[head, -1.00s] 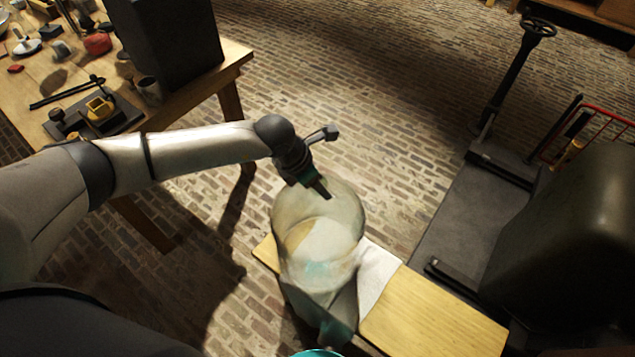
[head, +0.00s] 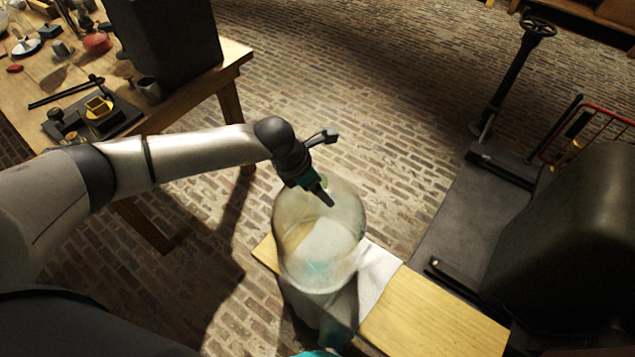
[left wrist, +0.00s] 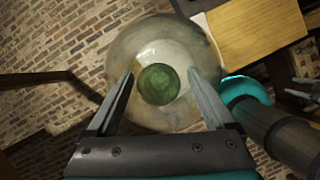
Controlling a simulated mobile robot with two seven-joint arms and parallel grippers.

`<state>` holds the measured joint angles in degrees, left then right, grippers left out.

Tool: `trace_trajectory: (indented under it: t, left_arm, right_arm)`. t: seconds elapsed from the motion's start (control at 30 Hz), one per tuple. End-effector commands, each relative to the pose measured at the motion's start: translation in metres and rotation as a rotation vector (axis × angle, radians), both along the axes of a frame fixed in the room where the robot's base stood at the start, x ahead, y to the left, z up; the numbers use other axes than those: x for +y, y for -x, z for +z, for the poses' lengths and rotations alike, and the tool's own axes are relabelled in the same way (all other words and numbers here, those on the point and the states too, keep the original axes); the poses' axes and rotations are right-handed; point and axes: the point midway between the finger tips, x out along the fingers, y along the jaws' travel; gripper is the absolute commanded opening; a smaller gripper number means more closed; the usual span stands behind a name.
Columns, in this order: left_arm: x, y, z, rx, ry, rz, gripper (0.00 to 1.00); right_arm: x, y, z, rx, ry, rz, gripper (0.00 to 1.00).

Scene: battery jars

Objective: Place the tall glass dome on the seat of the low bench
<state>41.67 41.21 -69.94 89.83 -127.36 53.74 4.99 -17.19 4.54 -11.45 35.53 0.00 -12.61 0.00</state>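The tall glass dome (head: 345,240) is clear, with a rounded top. In the head view it appears upright over the left part of the low bench (head: 430,312), and its lower part hides some of the seat. Its base contact is hard to make out through the glass. The dome's green knob (left wrist: 158,84) shows in the left wrist view. My left gripper (head: 326,196) is at the top of the dome. In the left wrist view its fingers (left wrist: 160,76) are spread either side of the knob, with gaps. Part of my right arm (left wrist: 285,135) shows there; its gripper state is unclear.
A white cloth (head: 374,280) lies on the bench beside the dome. A cluttered wooden worktable (head: 190,105) stands at upper left. A floor platform with a handwheel column (head: 510,80) and a large dark rounded object (head: 570,250) are to the right. Brick floor lies clear behind.

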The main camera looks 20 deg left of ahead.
Motion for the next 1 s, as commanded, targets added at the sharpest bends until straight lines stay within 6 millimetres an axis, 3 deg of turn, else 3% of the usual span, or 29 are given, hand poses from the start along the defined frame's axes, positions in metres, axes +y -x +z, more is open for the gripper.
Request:
trace_trajectory:
  t: [0.07, 0.27, 0.7, 1.0]
  left_arm:
    - [0.003, 0.006, -0.005, 0.019, -0.011, 0.000, 0.83]
    - [0.003, 0.005, 0.013, 0.014, -0.008, 0.001, 0.83]
    - [0.024, 0.027, 0.093, 0.004, -0.003, -0.001, 0.83]
    - [0.031, 0.035, 0.121, 0.003, -0.001, -0.001, 0.83]
  right_arm:
    - [0.000, 0.000, 0.001, 0.000, 0.000, 0.000, 0.50]
    - [0.000, 0.000, 0.014, 0.000, 0.000, 0.000, 0.50]
    - [0.000, 0.000, 0.024, 0.000, 0.000, 0.000, 0.50]
    - [0.000, 0.000, 0.025, 0.000, 0.000, 0.000, 0.50]
